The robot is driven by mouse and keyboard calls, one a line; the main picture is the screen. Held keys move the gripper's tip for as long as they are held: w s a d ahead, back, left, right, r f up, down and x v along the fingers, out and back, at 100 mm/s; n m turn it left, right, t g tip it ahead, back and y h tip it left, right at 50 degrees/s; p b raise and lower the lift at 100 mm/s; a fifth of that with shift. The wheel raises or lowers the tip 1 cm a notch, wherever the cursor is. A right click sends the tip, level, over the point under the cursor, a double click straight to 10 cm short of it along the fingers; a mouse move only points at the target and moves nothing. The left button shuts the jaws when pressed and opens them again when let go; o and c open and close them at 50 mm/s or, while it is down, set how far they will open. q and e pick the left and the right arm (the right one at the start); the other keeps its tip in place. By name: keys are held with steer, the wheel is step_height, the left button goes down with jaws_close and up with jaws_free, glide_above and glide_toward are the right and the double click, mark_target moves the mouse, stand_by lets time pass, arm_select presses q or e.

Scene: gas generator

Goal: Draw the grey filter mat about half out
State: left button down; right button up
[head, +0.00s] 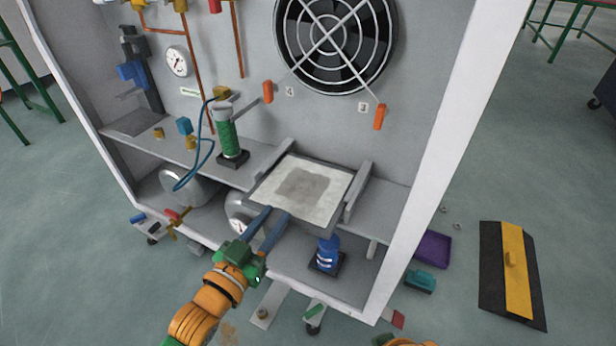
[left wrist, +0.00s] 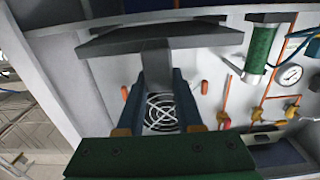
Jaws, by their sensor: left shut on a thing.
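The filter mat (head: 322,208) is a pale square sheet with a darker grey patch in its middle, set in a grey frame. It lies between two grey side rails (head: 357,190) on the cabinet shelf, and its front part sticks out past the shelf edge. My left gripper (head: 278,213) reaches in from below at the mat's front edge, its blue fingers partly under it. In the left wrist view, the gripper (left wrist: 170,85) is shut on the grey tab (left wrist: 170,66) below the mat's frame (left wrist: 165,40). My right gripper is not in view.
A fan (head: 336,45) is behind the mat, with orange latches (head: 379,117) below it. A green cylinder (head: 227,130) stands left on the shelf, a blue bottle (head: 328,253) below right. A yellow-black ramp (head: 516,270) and purple tray (head: 433,249) lie on the floor.

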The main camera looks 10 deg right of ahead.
arm_select(q)
steer(key=p+v, duration=0.2)
steer(key=v, duration=0.3)
steer(key=shift+s+a, duration=0.25)
steer(key=shift+s, duration=0.1)
steer(key=shift+s+a+p, duration=0.25)
steer(key=shift+s+p, duration=0.05)
steer(key=shift+s, duration=0.05)
steer(key=shift+c, duration=2.4)
jaws_free()
